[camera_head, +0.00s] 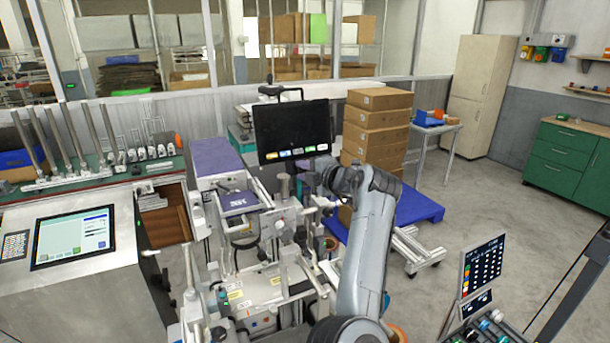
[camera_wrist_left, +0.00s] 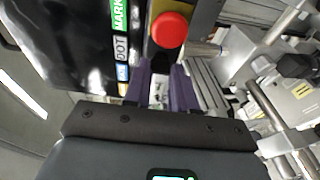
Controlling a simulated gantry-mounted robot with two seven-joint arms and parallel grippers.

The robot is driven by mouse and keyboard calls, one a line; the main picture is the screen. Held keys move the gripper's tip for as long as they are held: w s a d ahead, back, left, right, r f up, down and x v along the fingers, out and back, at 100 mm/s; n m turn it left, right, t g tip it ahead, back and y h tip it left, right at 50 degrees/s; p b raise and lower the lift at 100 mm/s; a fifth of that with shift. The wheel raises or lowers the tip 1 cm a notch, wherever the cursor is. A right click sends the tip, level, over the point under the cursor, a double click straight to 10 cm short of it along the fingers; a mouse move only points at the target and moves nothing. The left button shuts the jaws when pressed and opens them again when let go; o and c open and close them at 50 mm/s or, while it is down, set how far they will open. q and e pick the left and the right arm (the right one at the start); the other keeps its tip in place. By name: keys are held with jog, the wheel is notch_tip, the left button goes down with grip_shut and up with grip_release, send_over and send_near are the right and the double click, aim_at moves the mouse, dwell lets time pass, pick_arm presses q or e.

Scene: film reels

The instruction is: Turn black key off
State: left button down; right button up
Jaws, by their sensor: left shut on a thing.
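My left gripper (camera_head: 312,168) is at the lower right edge of the black monitor (camera_head: 285,128) in the head view. In the left wrist view its two purple fingers (camera_wrist_left: 160,80) are closed in on a small dark thing between their tips, most likely the black key; the fingers hide most of it, and its turn position cannot be read. A round red button (camera_wrist_left: 170,30) sits just beyond the fingertips. The monitor's dark face (camera_wrist_left: 65,40), with coloured labels along its edge, is to the left of the fingers. My right gripper is not in view.
A machine (camera_head: 265,285) with rods and clamps stands below the monitor, close to the gripper. A touchscreen cabinet (camera_head: 72,237) is at the left. Stacked cardboard boxes (camera_head: 377,115) stand behind my arm on a blue platform (camera_head: 418,207). Open floor lies to the right.

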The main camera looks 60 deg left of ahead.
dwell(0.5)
pick_arm(q)
jog(key=c, duration=1.2)
grip_release()
jog(key=shift+d, duration=0.1)
jog(key=v, duration=1)
jog(key=shift+d+b, duration=0.3)
jog(key=shift+b, duration=0.15)
jog(key=shift+r, duration=0.15)
